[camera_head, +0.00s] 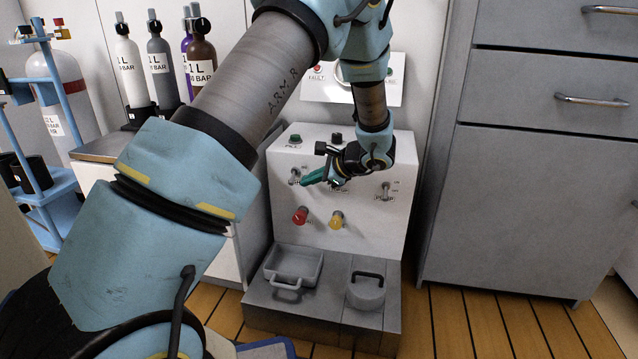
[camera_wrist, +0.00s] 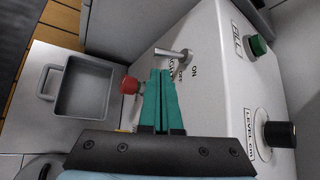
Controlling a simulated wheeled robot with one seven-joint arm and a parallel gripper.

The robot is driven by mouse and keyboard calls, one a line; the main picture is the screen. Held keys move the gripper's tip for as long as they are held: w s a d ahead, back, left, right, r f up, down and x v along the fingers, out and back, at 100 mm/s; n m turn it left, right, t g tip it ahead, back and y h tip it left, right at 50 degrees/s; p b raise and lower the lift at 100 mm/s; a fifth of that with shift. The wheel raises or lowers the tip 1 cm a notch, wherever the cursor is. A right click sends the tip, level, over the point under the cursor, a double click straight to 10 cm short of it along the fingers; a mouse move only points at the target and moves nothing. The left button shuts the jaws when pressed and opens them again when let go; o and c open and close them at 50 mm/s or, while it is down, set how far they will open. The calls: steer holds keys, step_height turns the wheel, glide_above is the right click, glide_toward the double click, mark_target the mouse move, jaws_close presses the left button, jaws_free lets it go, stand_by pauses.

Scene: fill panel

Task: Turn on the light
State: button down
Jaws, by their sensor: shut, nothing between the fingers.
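A white panel (camera_head: 350,225) stands ahead. A metal toggle switch (camera_head: 294,176) is on its left side; in the wrist view its lever (camera_wrist: 172,52) points left, beside ON and OFF marks. The word next to these is hard to read. My gripper (camera_head: 306,181) has green fingers, shut and empty, with the tips close to this switch. In the wrist view the fingertips (camera_wrist: 160,75) appear just short of the lever; contact cannot be told. A second toggle switch (camera_head: 384,191) is at the panel's right.
A green FILL button (camera_head: 295,139) and a black LEVEL knob (camera_wrist: 278,134) are at the panel's top. A red knob (camera_head: 300,216) and a yellow knob (camera_head: 336,220) sit below. A tray (camera_head: 294,264) is at its foot. Drawers (camera_head: 540,190) stand right, bottles (camera_head: 161,70) left.

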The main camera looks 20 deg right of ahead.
mark_target(293, 179)
steer(key=shift+b+x, duration=0.55)
steer(key=shift+x, duration=1.15)
steer(key=shift+r+p, duration=0.3)
steer(key=shift+p, duration=0.45)
